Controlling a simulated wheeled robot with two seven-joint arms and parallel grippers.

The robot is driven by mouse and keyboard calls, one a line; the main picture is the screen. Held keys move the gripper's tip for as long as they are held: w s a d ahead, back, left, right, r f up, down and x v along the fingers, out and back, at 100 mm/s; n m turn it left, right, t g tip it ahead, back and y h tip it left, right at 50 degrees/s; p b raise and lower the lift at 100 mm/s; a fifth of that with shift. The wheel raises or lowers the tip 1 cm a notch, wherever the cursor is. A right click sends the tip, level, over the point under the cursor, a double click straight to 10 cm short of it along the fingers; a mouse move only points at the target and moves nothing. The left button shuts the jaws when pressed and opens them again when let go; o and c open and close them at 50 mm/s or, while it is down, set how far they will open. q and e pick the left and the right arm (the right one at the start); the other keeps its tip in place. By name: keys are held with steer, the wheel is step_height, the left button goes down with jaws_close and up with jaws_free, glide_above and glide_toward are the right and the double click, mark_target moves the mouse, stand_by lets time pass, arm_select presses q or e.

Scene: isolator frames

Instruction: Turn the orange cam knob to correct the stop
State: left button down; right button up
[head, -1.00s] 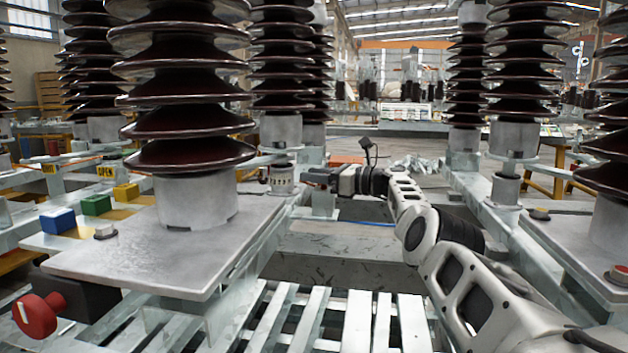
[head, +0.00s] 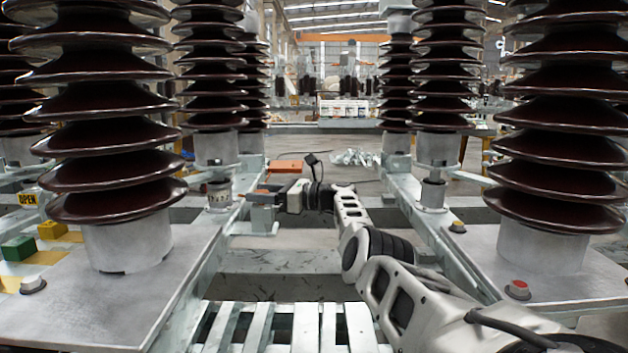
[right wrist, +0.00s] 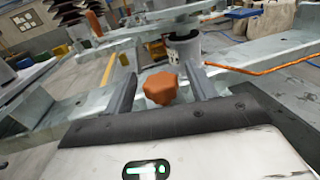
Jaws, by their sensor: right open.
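The orange cam knob (right wrist: 161,88) is a lobed knob in the middle of the right wrist view. My right gripper (right wrist: 158,78) is open, with one grey finger on each side of the knob; gaps show between fingers and knob. In the head view my right gripper (head: 268,194) reaches to the left side rail of the frame, beside a small marked metal drum (head: 219,196). An orange-brown bit shows at its fingertips, too small to make out. I cannot tell which part is the stop. My left gripper is not in view.
Tall brown ribbed insulators (head: 110,150) stand on grey plates left and right (head: 560,150). Yellow and green blocks (head: 18,247) lie at the left by an OPEN label. An orange cable (right wrist: 265,68) runs right of the knob.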

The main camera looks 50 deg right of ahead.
arm_select(q)
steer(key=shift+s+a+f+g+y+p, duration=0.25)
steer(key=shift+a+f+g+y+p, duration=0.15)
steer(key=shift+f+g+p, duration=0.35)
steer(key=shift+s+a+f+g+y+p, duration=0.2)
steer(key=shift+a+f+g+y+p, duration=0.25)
steer(key=shift+p, duration=0.45)
arm_select(e)
steer(key=v, duration=1.3)
steer(key=shift+s+d, duration=0.2)
steer(key=shift+s, duration=0.15)
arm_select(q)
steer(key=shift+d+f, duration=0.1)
